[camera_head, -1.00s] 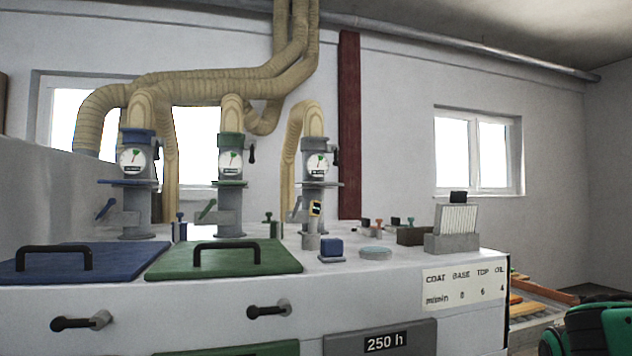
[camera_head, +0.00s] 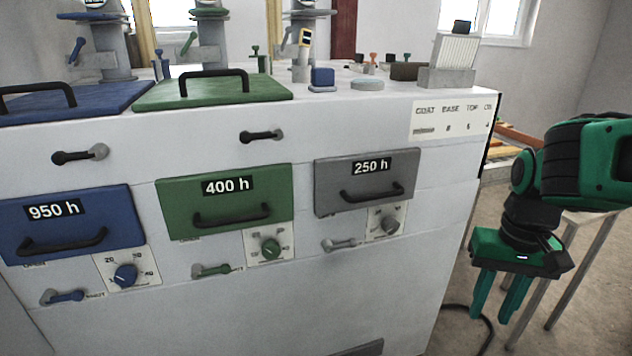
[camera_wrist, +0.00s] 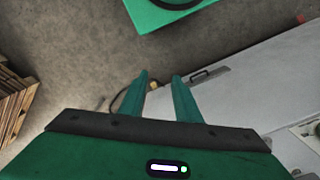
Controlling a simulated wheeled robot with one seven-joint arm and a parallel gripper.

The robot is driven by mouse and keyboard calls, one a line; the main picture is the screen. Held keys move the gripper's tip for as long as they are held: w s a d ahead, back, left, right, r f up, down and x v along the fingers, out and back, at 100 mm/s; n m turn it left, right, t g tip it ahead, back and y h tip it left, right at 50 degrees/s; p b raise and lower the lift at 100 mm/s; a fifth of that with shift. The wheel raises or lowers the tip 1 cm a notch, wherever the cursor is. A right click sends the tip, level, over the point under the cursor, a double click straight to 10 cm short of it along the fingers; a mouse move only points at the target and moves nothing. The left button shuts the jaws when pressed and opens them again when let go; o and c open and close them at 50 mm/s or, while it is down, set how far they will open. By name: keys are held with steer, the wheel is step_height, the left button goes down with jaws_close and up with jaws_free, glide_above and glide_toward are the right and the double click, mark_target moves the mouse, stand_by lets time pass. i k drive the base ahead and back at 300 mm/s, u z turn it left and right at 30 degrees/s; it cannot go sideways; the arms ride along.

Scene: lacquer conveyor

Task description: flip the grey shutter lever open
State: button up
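The grey shutter lever (camera_head: 341,243) is on the white cabinet front, below the grey 250 h panel (camera_head: 366,181). Its handle lies nearly level, reaching right from its pivot; the lettering beside it is too small to read. My gripper (camera_head: 494,312) hangs at the right of the head view, fingers down, beyond the cabinet's right edge and well apart from the lever. Its two green fingers are spread with nothing between them. They also show in the wrist view (camera_wrist: 160,76), above floor beside the cabinet. The lever cannot be made out there.
A grey knob (camera_head: 390,222) sits right of the lever, and the panel's black handle (camera_head: 372,191) is above. Green (camera_head: 212,269) and blue (camera_head: 65,296) levers lie further left. A table (camera_head: 582,222) stands behind my arm. A dark cable (camera_head: 472,312) lies on the floor.

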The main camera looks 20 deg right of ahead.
mark_target(329, 247)
steer(key=z, duration=1.1)
steer(key=k, duration=1.3)
steer(key=u, duration=1.1)
steer(key=i, duration=0.5)
